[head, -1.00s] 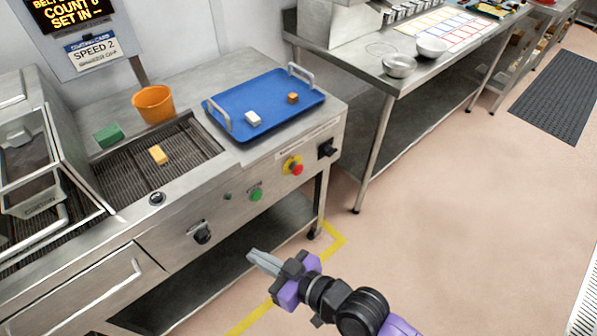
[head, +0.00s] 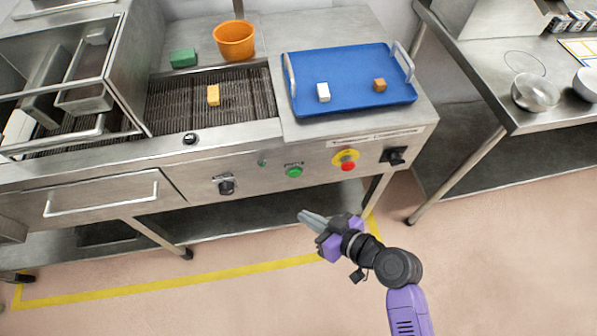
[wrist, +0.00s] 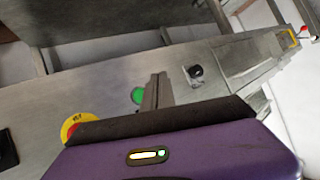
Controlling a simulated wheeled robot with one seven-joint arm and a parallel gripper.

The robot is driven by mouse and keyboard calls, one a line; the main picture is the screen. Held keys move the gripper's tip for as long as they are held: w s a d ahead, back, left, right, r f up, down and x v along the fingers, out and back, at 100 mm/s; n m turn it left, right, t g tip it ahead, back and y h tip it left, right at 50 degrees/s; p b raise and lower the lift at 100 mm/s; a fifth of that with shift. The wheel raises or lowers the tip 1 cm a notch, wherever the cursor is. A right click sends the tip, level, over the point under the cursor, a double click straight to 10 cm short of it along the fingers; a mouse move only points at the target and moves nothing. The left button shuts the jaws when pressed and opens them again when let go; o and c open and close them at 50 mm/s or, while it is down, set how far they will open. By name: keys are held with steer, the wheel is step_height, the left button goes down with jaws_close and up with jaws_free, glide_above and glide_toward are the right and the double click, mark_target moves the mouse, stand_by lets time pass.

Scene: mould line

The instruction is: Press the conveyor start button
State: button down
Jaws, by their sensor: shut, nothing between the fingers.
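The green start button (head: 294,171) is on the front panel of the steel conveyor machine (head: 230,145). It also shows in the wrist view (wrist: 138,96), just left of my fingers and partly hidden by them. My gripper (head: 303,216) is shut and empty. In the head view it is in front of the machine, lower in the picture than the green button. I cannot tell the exact gap to the panel.
A red stop button on a yellow ring (head: 346,160) and a black switch (head: 396,156) are right of the green button. A black knob (head: 225,186) is left of it. A blue tray (head: 352,88) and orange bucket (head: 234,40) stand on top.

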mark_target(295, 173)
steer(key=shift+w, duration=0.1)
steer(key=w+a+b, duration=0.2)
steer(key=w, duration=0.6)
steer(key=shift+a, duration=0.3)
steer(key=shift+w, duration=0.2)
stand_by(1.7)
steer(key=shift+w+a+b, duration=0.1)
steer(key=shift+w+b, duration=0.2)
steer(key=shift+b, duration=0.05)
